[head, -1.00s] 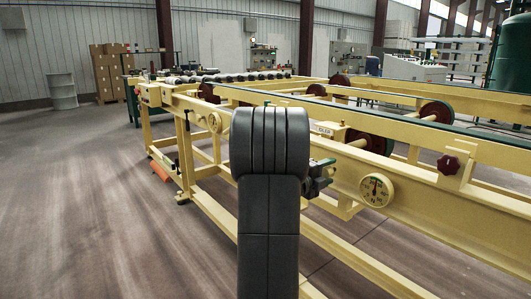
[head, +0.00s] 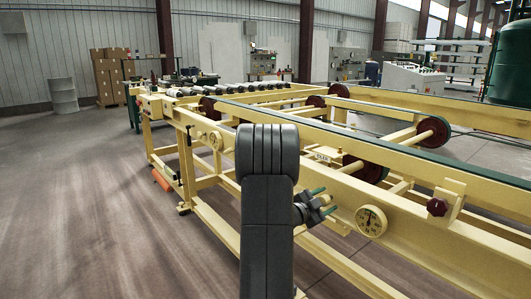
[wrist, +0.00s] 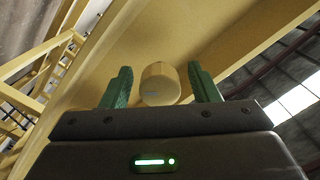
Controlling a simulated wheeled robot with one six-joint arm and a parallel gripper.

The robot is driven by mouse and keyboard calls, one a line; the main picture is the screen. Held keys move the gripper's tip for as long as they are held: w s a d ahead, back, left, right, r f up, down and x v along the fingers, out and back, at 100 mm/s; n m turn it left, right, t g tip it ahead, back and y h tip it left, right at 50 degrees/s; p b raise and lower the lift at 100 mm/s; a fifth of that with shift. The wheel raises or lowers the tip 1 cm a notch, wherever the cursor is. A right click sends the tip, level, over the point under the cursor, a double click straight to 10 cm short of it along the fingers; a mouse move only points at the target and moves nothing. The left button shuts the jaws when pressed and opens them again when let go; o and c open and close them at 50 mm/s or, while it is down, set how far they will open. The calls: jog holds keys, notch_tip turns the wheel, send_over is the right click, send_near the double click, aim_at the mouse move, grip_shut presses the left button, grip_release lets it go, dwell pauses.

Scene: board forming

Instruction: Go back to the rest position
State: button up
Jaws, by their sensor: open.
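My gripper (head: 322,200) shows in the head view just right of my dark grey arm, in front of the yellow machine frame (head: 400,208). Its green fingers point to the right. In the wrist view my gripper (wrist: 160,88) has its two green fingers spread apart. A round, cream-coloured knob or cap (wrist: 160,84) on the underside of a yellow beam shows between them. I cannot tell from this view how far it is from the fingers. My arm hides part of the frame in the head view.
Cardboard boxes (head: 108,75) and a grey drum (head: 62,96) stand at the back left. The left floor is clear.

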jog(key=n+p, duration=0.7)
jog(key=shift+r+p, duration=0.2)
jog(key=shift+p, duration=0.1)
jog(key=shift+f+n+p, duration=0.2)
jog(key=shift+n+p, duration=0.85)
jog(key=shift+n, duration=0.05)
jog(key=shift+a, duration=0.15)
